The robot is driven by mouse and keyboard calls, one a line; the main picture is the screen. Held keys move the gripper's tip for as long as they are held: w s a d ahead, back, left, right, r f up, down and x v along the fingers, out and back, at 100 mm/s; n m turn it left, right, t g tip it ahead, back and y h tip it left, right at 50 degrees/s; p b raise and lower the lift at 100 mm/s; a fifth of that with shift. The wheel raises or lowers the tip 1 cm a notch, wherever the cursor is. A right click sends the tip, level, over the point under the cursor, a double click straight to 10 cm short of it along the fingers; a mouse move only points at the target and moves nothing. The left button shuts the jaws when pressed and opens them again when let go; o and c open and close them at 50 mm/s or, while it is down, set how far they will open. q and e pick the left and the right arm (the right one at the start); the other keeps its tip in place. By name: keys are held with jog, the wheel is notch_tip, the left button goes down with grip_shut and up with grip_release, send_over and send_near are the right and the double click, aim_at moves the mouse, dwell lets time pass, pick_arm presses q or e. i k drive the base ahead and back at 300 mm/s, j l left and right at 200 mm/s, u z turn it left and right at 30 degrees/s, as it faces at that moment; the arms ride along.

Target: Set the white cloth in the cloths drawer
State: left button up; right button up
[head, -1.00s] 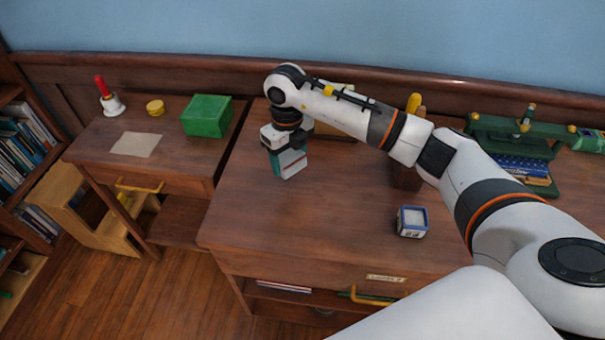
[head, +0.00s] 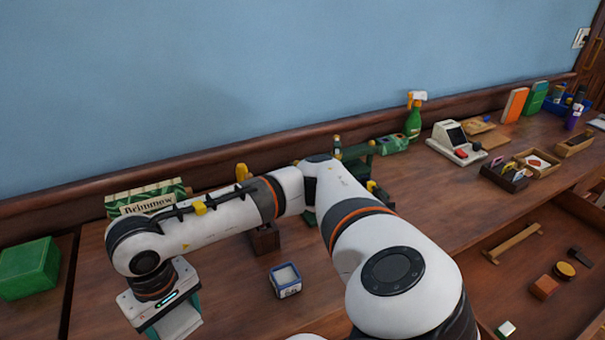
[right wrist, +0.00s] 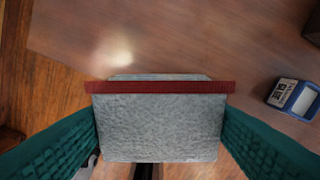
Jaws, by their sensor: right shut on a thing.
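My right gripper (head: 172,308) is at the lower left of the head view, above the wooden desk top (head: 235,310). It is shut on a folded, pale grey-white cloth (right wrist: 160,125) with a red stripe across it. In the right wrist view the cloth sits between the teal fingers of my right gripper (right wrist: 160,140). In the head view the cloth (head: 178,322) shows only as a pale patch below the gripper. No drawer labelled for cloths can be made out now. My left gripper is out of view.
A blue-and-white box (head: 286,280) stands on the desk top, also in the right wrist view (right wrist: 294,97). A green box (head: 28,268) is at left. A spray bottle (head: 413,118) stands behind.

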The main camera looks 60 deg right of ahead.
aim_at(519, 311)
jog(key=z, duration=1.4)
jog(key=l+z, duration=0.35)
jog(key=l, duration=0.15)
jog(key=i+l+z, duration=0.1)
jog(key=l+z, duration=0.25)
jog(key=l, duration=0.2)
jog(key=i+l+z, duration=0.1)
jog(key=l+z, duration=0.25)
jog(key=l, duration=0.15)
jog(key=i+l, duration=0.1)
jog(key=l, duration=0.15)
